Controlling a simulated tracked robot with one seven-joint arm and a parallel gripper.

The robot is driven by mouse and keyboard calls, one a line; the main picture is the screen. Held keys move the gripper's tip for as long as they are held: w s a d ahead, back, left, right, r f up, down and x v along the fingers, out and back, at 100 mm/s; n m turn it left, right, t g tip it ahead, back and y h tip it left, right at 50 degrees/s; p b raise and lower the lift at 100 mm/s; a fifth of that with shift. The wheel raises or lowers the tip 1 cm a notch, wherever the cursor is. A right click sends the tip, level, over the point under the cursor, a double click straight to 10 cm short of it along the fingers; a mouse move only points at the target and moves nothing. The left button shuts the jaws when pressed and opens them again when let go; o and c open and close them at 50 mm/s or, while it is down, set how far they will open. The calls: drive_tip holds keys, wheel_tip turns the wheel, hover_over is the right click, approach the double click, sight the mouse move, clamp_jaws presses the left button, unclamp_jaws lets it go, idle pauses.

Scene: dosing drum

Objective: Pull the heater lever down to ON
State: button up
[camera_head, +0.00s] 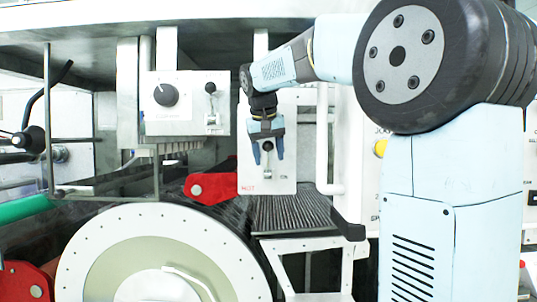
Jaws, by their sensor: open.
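A white panel (286,184) with red lettering and an "ON" label hangs in the middle of the view. On it is a small lever with a dark knob (267,146) above a metal slot plate (267,172). My gripper (267,158) points down in front of this panel, its two blue-grey fingers apart, one on each side of the lever. I cannot tell whether the fingers touch the lever. The upper part of the panel is hidden behind my gripper and wrist. Which lever is the heater lever cannot be read for certain.
Left of it, another white panel (187,128) carries a round black dial (166,95) and a similar lever (211,90). A red bracket (212,187) and a large round drum (95,262) lie below. A white post (322,140) stands close on the right.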

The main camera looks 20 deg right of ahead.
clamp_jaws()
idle(0.4)
